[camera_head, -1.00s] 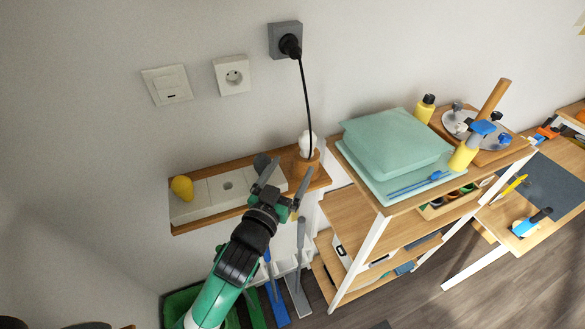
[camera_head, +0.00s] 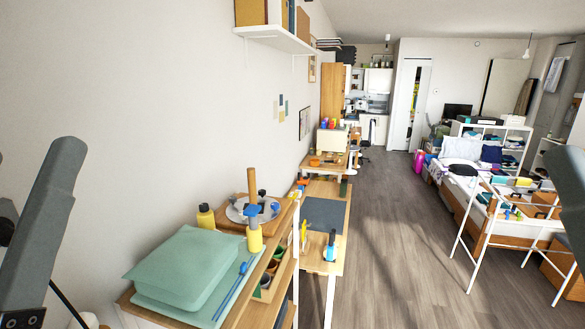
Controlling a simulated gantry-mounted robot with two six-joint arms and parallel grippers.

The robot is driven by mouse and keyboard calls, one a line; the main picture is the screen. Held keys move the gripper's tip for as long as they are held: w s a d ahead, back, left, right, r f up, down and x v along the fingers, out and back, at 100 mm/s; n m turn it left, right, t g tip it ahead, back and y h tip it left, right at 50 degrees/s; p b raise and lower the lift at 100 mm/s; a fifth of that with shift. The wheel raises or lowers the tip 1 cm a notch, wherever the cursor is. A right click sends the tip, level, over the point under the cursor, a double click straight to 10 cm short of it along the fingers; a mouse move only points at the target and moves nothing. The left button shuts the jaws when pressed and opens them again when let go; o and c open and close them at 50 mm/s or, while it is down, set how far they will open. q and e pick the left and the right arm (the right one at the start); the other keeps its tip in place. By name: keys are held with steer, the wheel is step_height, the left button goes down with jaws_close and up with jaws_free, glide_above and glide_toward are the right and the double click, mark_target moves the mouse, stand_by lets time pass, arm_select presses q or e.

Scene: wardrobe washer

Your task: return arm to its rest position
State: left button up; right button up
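A large dark grey finger of my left gripper (camera_head: 42,220) stands upright close to the camera at the left edge. Its lower end has bolts, and a second dark part is cut off by the edge beside it. A dark grey finger of my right gripper (camera_head: 570,195) shows at the right edge, mostly out of frame. Neither finger touches anything that I can see. The fingertip gaps and the rest of both arms are hidden.
A wooden shelf unit (camera_head: 247,306) at lower left bears teal cushions (camera_head: 185,268), yellow bottles and a tray. A work table (camera_head: 341,255) stands beyond it. A white wall shelf (camera_head: 272,38) hangs above.

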arm_select(q)
step_height(320, 180, up, 15)
steer(key=d+m+h+p, duration=0.2)
steer(key=m+h+p, duration=0.1)
steer(key=p, duration=1.1)
step_height(320, 180, down, 19)
steer(key=b, duration=1.8)
steer(key=shift+s+a, duration=0.25)
steer(key=shift+s, duration=0.15)
